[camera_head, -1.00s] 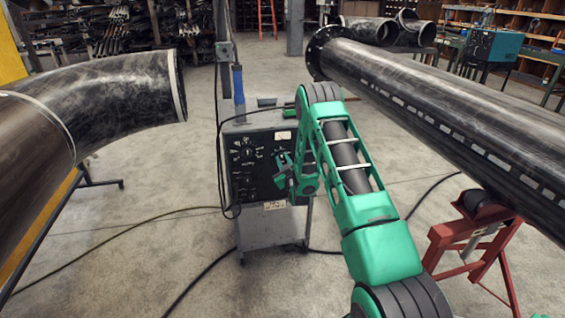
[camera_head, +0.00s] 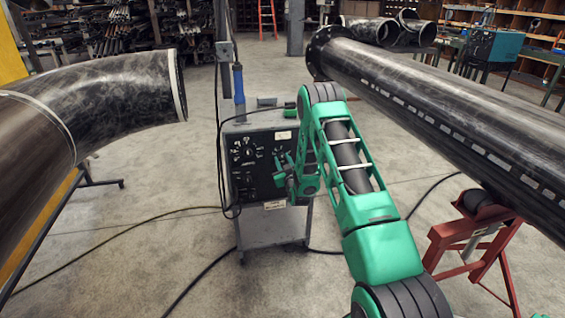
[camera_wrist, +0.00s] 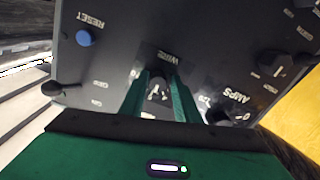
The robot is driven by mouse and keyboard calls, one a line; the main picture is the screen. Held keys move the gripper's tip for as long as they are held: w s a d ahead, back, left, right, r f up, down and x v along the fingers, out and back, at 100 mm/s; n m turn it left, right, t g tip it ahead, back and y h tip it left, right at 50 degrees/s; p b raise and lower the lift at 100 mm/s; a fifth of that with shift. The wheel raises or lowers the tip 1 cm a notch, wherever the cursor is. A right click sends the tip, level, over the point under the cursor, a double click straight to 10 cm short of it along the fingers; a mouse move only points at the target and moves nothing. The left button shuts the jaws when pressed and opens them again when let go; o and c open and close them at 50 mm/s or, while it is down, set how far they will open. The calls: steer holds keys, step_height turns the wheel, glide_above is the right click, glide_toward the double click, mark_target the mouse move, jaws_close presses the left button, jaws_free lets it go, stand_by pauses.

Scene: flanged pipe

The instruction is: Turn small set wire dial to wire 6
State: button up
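The welder's black control panel (camera_head: 247,169) faces me on a grey machine. In the wrist view the small dial (camera_wrist: 158,90) sits under the label WIRE, with part of its marked scale showing. My gripper (camera_wrist: 160,84) points at the panel, with one green finger on each side of this dial. The fingers are apart, and I cannot tell whether they touch the knob. In the head view my gripper (camera_head: 284,167) is at the panel's right part and hides the small dial. The number it points to is not readable.
The wrist view shows a blue RESET button (camera_wrist: 84,38), an AMPS knob (camera_wrist: 218,114) and another black knob (camera_wrist: 274,64). A cable hangs at the machine's left. Large pipes (camera_head: 430,95) lie right and left, with a red stand (camera_head: 470,240) at right.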

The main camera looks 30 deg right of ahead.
steer(key=shift+o, duration=0.6)
steer(key=v, duration=1)
steer(key=shift+s, duration=0.35)
steer(key=shift+a+r, duration=0.1)
steer(key=s+d+r+m+g+y, duration=0.1)
steer(key=s+d+r+m+g, duration=0.1)
steer(key=s+r+g, duration=0.85)
steer(key=s+a+r+m+g+y, duration=0.1)
steer(key=s+a+r+g, duration=0.1)
steer(key=s, duration=1.1)
steer(key=s+a+r+m+g+y, duration=0.1)
steer(key=s+a+r, duration=0.4)
steer(key=s, duration=0.8)
steer(key=s+a+r+m+g+y, duration=0.2)
steer(key=s+a+r+g, duration=0.1)
steer(key=s, duration=0.9)
steer(key=shift+s+a+r+g, duration=0.25)
steer(key=shift+s+r+g, duration=0.2)
steer(key=shift+r, duration=0.15)
